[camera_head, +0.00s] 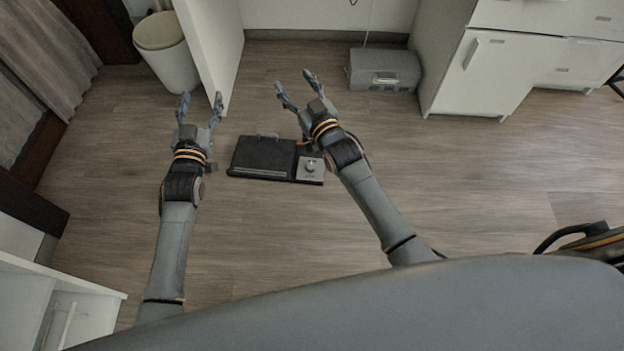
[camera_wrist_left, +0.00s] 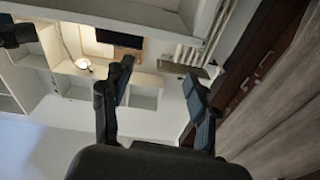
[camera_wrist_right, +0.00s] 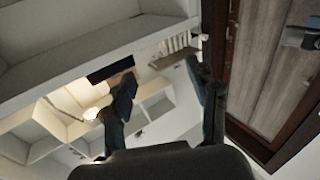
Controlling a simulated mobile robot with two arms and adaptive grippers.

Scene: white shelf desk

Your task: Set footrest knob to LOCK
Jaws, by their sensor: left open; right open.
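The footrest (camera_head: 263,158) is a dark flat pad lying on the wooden floor in the head view. The footrest knob (camera_head: 310,166) is a small round knob on a light grey plate at the footrest's right end; its setting is too small to read. My left gripper (camera_head: 200,98) is open and empty, up and left of the footrest in the picture. It also shows open in the left wrist view (camera_wrist_left: 158,78). My right gripper (camera_head: 293,84) is open and empty, above the knob in the picture, with its wrist close beside the plate. It shows open in the right wrist view (camera_wrist_right: 162,80).
A white panel (camera_head: 212,50) stands behind my left gripper, with a lidded bin (camera_head: 166,52) to its left. A grey box (camera_head: 385,70) lies near the back wall. A white cabinet (camera_head: 485,75) stands at the right. The floor right of the footrest is clear.

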